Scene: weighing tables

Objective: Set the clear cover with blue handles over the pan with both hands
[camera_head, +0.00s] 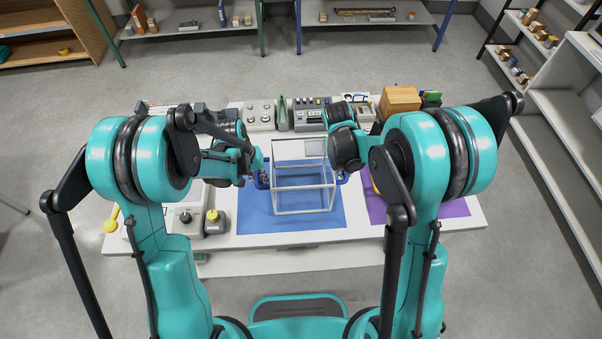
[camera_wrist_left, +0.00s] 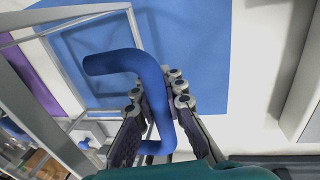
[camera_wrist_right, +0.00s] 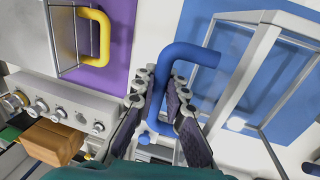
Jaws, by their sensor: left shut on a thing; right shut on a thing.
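The clear cover (camera_head: 304,187) is a box with pale edges, at the middle of the table over a blue mat (camera_head: 255,212). I cannot tell if it touches the mat. My left gripper (camera_head: 259,178) is shut on the blue handle at its left side; this handle (camera_wrist_left: 113,62) shows between the fingers in the left wrist view. My right gripper (camera_head: 342,172) is shut on the opposite blue handle, which shows in the right wrist view (camera_wrist_right: 190,53). The cover looks about level. I cannot make out the pan clearly in any view.
A purple mat (camera_head: 456,208) lies right of the blue one, bearing a grey box with a yellow handle (camera_wrist_right: 103,36). Devices with knobs and a wooden block (camera_head: 400,99) line the table's back. A grey-and-yellow item (camera_head: 214,222) stands left of the blue mat.

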